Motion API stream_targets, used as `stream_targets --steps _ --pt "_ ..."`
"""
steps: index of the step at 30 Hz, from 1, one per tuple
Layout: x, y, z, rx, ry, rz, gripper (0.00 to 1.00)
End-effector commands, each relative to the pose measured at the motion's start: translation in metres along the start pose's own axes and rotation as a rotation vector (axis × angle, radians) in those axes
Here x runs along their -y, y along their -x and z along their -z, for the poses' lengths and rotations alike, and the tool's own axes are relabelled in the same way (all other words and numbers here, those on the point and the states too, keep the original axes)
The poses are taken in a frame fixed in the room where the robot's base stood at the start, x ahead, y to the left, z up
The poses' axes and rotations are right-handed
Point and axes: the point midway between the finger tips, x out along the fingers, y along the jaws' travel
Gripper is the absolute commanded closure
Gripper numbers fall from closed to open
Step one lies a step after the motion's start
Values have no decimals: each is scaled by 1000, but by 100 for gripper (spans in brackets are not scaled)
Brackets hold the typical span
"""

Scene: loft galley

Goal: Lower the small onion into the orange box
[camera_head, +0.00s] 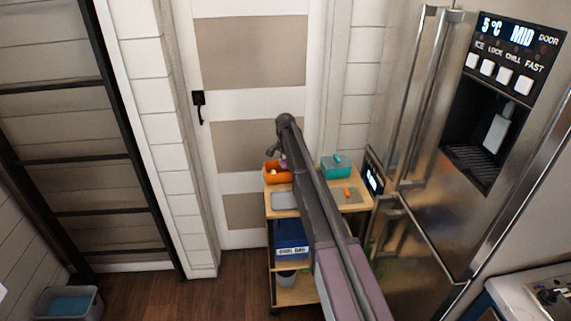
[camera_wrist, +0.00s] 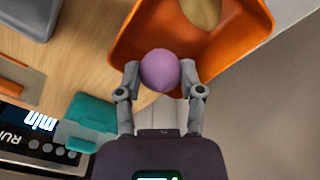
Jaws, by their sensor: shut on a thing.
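The small onion (camera_wrist: 160,68) is a round purple ball held between the two fingertips of my gripper (camera_wrist: 160,80) in the wrist view. The orange box (camera_wrist: 131,38) lies behind it, and the onion overlaps the box's near part in that view. I cannot tell how far above the box the onion is. A yellow-brown rounded item (camera_wrist: 202,11) lies inside the box. In the head view the orange box (camera_head: 278,180) sits at the left back of the wooden cart top, with my gripper at it, partly hidden by my arm.
A teal box (camera_head: 337,169) stands at the cart's right back. A grey tray (camera_head: 281,200) and a small orange item (camera_head: 347,192) lie on the cart top (camera_head: 360,205). A blue crate (camera_head: 290,237) is on a lower level. The fridge (camera_head: 420,200) stands close on the right.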

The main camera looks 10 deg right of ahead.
Motion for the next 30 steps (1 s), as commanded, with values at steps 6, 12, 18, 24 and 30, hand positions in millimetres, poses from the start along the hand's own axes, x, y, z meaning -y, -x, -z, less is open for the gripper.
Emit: stream_targets --steps 6,12,18,24,30 --pt "0 0 0 0 0 0 24" --pt "0 0 0 0 0 0 11" --pt "0 0 0 0 0 0 11" --pt "0 2 0 0 0 0 11" --pt "0 11 0 0 0 0 11"
